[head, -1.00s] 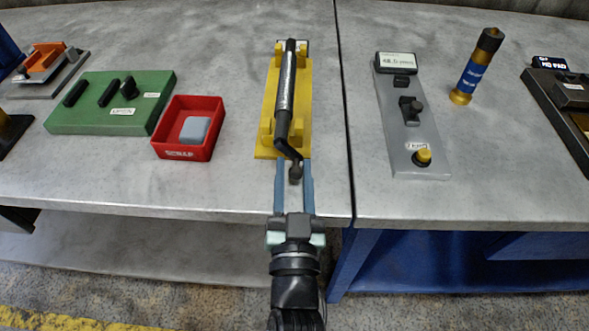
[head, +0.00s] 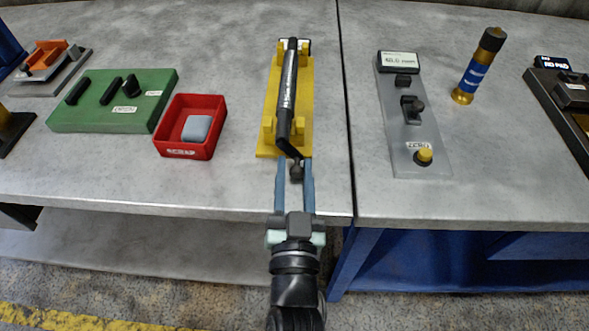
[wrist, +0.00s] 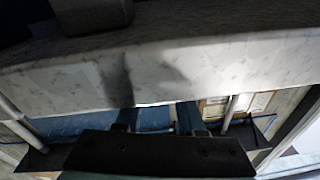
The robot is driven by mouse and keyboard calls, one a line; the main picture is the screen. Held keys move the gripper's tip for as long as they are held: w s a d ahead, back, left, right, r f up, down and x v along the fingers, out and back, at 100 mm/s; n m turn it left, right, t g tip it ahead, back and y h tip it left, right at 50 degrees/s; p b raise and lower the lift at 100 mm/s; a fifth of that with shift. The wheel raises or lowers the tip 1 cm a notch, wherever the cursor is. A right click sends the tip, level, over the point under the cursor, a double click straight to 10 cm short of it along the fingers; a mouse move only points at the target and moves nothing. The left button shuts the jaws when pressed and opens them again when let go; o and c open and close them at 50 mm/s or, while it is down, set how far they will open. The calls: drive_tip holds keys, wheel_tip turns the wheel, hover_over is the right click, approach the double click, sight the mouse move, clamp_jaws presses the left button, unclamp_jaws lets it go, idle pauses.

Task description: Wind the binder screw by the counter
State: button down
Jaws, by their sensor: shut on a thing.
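The binder screw (head: 287,90) is a long dark rod with white lettering, lying along a yellow cradle (head: 270,147). Its near end bends into a short black crank with a dark knob (head: 297,173). My gripper (head: 294,165) reaches from the front of the bench, with its two blue fingers on either side of the knob and shut on it. A small counter (head: 304,44) shows partly at the cradle's far end, its reading hidden by the rod. The wrist view shows the bench's front edge (wrist: 190,75) and dark gripper parts; the knob is not clear there.
A red tray (head: 168,150) with a grey block and a green board (head: 80,115) stand left. Bare bench lies around the cradle.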

drive_tip(key=shift+r, duration=0.3)
drive_tip(key=c, duration=0.7)
unclamp_jaws()
drive_tip(key=shift+d, duration=0.1)
drive_tip(key=shift+f, duration=0.1)
drive_tip(key=shift+f, duration=0.1)
drive_tip(key=shift+s+f, duration=0.1)
drive_tip(key=shift+s, duration=0.15)
drive_tip(key=s, duration=0.8)
drive_tip(key=s+b, duration=0.1)
drive_tip(key=s, duration=0.3)
drive_tip(key=shift+s+d+f, duration=0.2)
drive_tip(key=shift+d+f, duration=0.1)
drive_tip(key=shift+f, duration=0.1)
